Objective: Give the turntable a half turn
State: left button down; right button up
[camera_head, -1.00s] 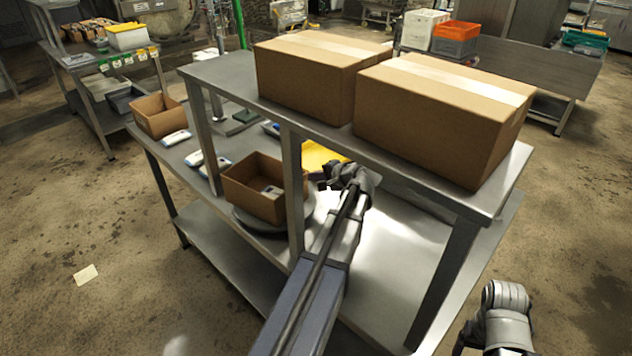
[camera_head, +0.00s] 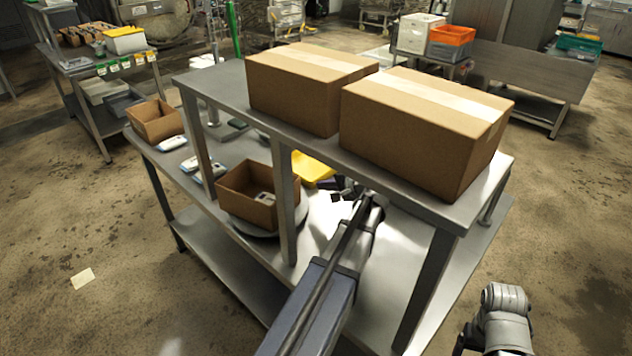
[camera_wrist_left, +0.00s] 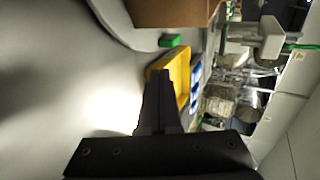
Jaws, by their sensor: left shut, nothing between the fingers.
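The turntable (camera_head: 250,228) is a grey round disc on the bench, below the raised shelf. In the left wrist view a curved grey rim (camera_wrist_left: 112,26) under a brown box (camera_wrist_left: 172,12) looks like the turntable. My left gripper (camera_head: 338,190) reaches under the shelf, right of the turntable and apart from it. Its fingers (camera_wrist_left: 160,76) are shut and empty, in front of a yellow tray (camera_wrist_left: 180,72). My right gripper is outside the views; only part of that arm shows.
The shelf (camera_head: 400,198) carries two large closed cartons (camera_head: 425,130) above my left arm. A shelf post (camera_head: 285,200) stands between turntable and gripper. The yellow tray (camera_head: 312,172) lies behind. Left are white-blue devices (camera_head: 172,144) and another open box (camera_head: 155,122).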

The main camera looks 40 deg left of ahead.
pick_arm(q)
jog(key=v, duration=0.2)
jog(key=p+v, duration=0.1)
jog(key=v, duration=0.1)
jog(key=p+v, duration=0.1)
jog(key=v, duration=0.1)
jog(key=shift+w, duration=0.4)
jog(key=shift+f, duration=0.1)
